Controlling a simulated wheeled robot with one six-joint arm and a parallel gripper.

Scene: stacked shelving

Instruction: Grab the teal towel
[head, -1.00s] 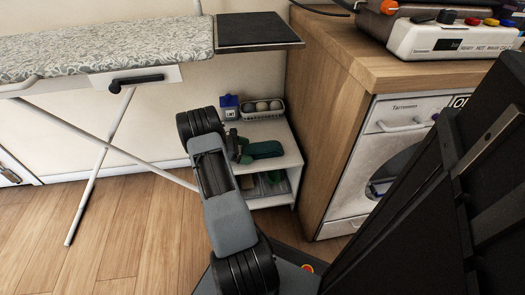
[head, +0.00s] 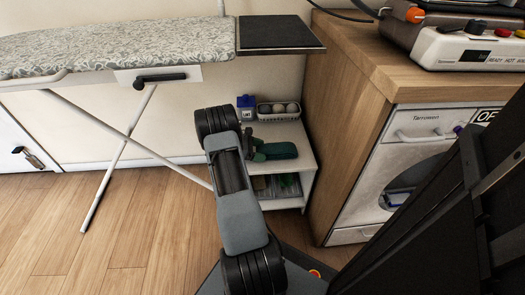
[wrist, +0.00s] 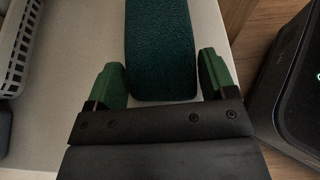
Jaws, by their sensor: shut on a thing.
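The teal towel (head: 283,150) is a dark green folded roll on the top of the low white shelf (head: 300,131). In the wrist view the towel (wrist: 160,45) runs up from my gripper's palm. My gripper (wrist: 162,80) has one green-tipped finger on each side of it and is shut on it. In the head view my gripper (head: 259,151) is at the towel's left end, and my arm hides part of the shelf. The towel appears to lie at shelf-top level; whether it is lifted cannot be told.
A wire basket of balls (head: 278,110) and a blue-and-white box (head: 246,107) stand at the shelf's back. A wooden cabinet (head: 345,120) with a washer (head: 420,150) rises close on the right. An ironing board (head: 110,50) stands left. Floor is free at left.

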